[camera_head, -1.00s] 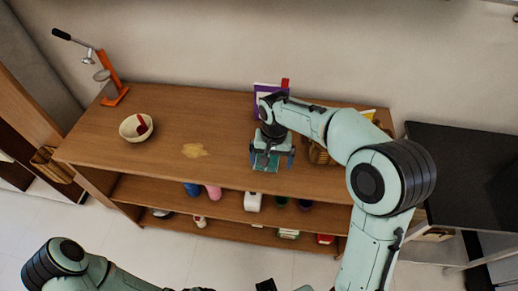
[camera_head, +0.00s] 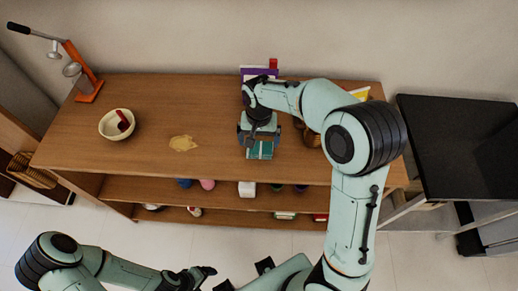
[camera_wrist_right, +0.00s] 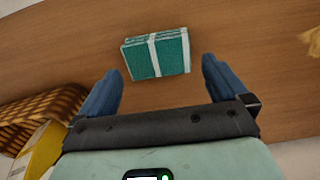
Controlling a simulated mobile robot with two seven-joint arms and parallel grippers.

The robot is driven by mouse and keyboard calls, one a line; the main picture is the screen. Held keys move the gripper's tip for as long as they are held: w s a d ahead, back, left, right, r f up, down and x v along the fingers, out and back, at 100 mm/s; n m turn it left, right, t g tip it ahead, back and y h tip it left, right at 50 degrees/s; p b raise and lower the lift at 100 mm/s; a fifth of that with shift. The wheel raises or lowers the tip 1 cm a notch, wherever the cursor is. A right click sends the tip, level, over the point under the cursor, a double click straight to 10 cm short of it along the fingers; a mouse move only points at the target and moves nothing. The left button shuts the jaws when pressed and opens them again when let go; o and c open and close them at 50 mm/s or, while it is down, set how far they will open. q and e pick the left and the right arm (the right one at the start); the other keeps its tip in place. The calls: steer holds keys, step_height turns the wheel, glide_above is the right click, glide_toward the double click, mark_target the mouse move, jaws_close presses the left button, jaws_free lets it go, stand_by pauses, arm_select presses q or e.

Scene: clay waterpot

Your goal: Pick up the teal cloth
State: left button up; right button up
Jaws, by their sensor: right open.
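The teal cloth (camera_head: 260,151) is a folded, flat bundle with a white band. It lies on the wooden shelf top near its front edge. In the right wrist view the cloth (camera_wrist_right: 157,54) lies just beyond and between the two blue fingertips. My right gripper (camera_head: 259,140) is open and empty, pointing down above the cloth and hiding part of it in the head view. The open fingers also frame the cloth in the right wrist view (camera_wrist_right: 160,70). My left gripper (camera_head: 205,275) is low at the bottom of the head view, away from the shelf; its jaws are unclear.
On the shelf top are a cream bowl (camera_head: 116,125) with a red item, a tan patch (camera_head: 183,143), an orange lever tool (camera_head: 88,85) and a purple box (camera_head: 258,73). A wicker basket (camera_wrist_right: 45,112) with a yellow item stands beside my right gripper. A black-topped unit (camera_head: 460,145) is at right.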

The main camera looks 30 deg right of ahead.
mark_target(259, 148)
step_height(259, 148, down, 4)
steer(key=shift+f, duration=0.25)
arm_select(q)
steer(key=shift+f, duration=0.1)
arm_select(e)
steer(key=c, duration=0.8)
steer(key=shift+o, duration=0.2)
steer(key=shift+r, duration=0.1)
arm_select(q)
steer(key=w+r+p, duration=0.2)
steer(key=r, duration=0.1)
steer(key=shift+w+r, duration=0.1)
steer(key=shift+w, duration=0.1)
arm_select(e)
step_height(259, 148, up, 20)
